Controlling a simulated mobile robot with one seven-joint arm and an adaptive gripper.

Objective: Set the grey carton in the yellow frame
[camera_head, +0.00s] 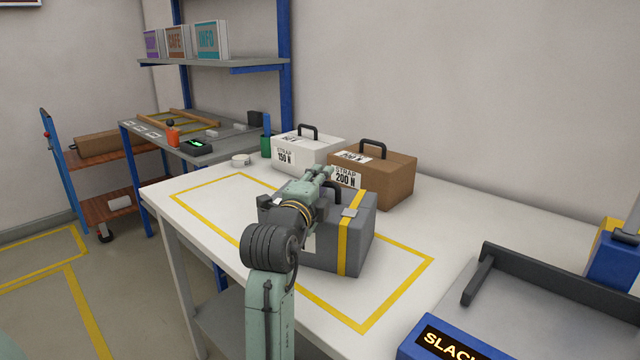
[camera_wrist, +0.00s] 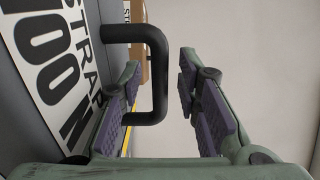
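The grey carton (camera_head: 357,235), with a yellow strap and black top handle, stands on the white table. Its visible base is within the yellow frame (camera_head: 399,295) marked on the tabletop, towards the back line; its rear base edge is hidden. My gripper (camera_head: 320,177) is over the carton at its handle, and my arm covers part of the carton's front. In the wrist view my gripper (camera_wrist: 168,105) is open, with the black handle (camera_wrist: 156,75) reaching between its two fingers. A gap shows to the right finger; contact on the left is unclear. A label there reads "STRAP 100 N".
A white carton (camera_head: 296,157) marked 150 N and a brown carton (camera_head: 396,182) marked 200 N stand close behind. A dark-railed tray (camera_head: 560,310) and blue display box (camera_head: 445,345) are at right. The frame's left part is bare.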

